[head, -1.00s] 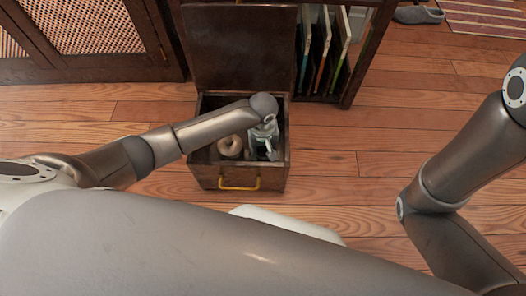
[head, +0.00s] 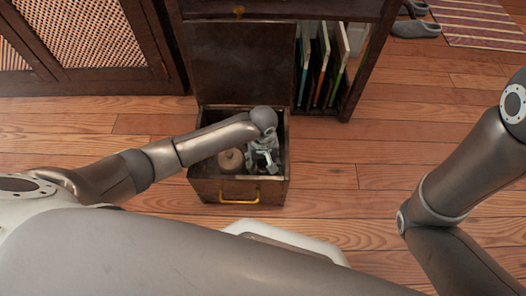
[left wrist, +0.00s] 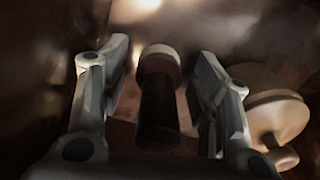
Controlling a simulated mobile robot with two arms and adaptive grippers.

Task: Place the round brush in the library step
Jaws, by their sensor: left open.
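The library step (head: 203,190) is a dark wooden box with its lid (head: 240,60) raised and a yellow handle on its front. My left gripper (head: 264,160) reaches down inside the box, on the right side. In the left wrist view, its two fingers (left wrist: 163,50) stand apart. Between them is a dark cylinder with a pale end, which looks like the round brush (left wrist: 158,100); gaps show beside it. In the head view the gripper hides it. My right gripper is out of the picture.
A round beige piece with a knob (head: 231,161) lies in the box, left of the gripper; it also shows in the left wrist view (left wrist: 277,116). A shelf with upright books (head: 330,70) stands behind.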

